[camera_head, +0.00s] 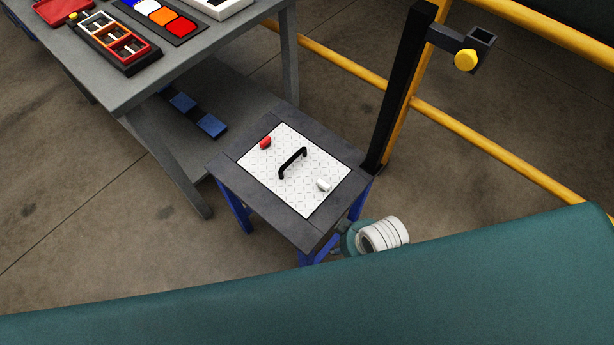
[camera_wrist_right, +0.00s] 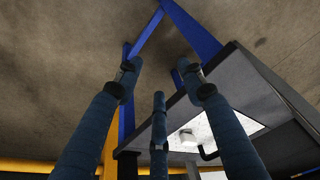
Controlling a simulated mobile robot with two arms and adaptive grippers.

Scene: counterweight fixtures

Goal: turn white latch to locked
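The white latch (camera_head: 324,185) is a small knob near the right corner of a light patterned plate (camera_head: 306,200) set in a dark, blue-legged stand (camera_head: 230,180). A red latch (camera_head: 265,142) sits at the plate's upper left, and a black handle (camera_head: 292,162) stands between them. In the right wrist view, a pale block that looks like the white latch (camera_wrist_right: 187,138) shows beyond the fingers. My right gripper (camera_wrist_right: 157,76) has its blue fingers spread and empty, beside the stand and apart from the latch. In the head view its fingers are mostly hidden. My left gripper is not in view.
A grey table (camera_head: 180,65) with trays and coloured blocks stands at the upper left. A black post (camera_head: 399,90) with a yellow knob (camera_head: 466,60) rises behind the stand. Yellow rails (camera_head: 500,160) run behind. Bare floor lies left of the stand.

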